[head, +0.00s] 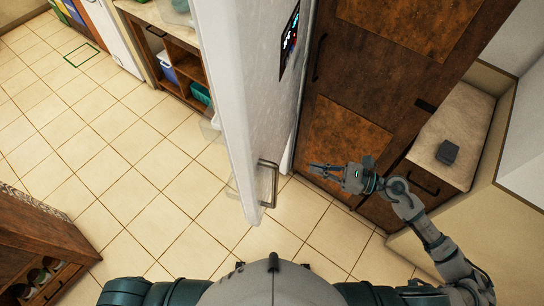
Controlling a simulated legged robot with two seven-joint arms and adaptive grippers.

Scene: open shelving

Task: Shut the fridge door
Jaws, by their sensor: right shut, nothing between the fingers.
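The fridge door (232,110) stands open in the middle of the head view, seen nearly edge-on. Its outer face, with a metal bar handle (268,183) and a dark display panel (289,42), faces right. Clear bin parts show on its inner side at the left. My right gripper (314,171) is to the right of the handle, on the outer side of the door. Its fingers point left toward the door, shut and empty, with a visible gap to the handle. My left gripper is out of view. The fridge's inside is hidden.
A brown wooden cabinet (345,130) stands right behind my right gripper. A low counter with a dark box (447,152) is farther right. Open wooden shelving (180,65) stands behind the door at left. A wooden rack (40,260) is at lower left.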

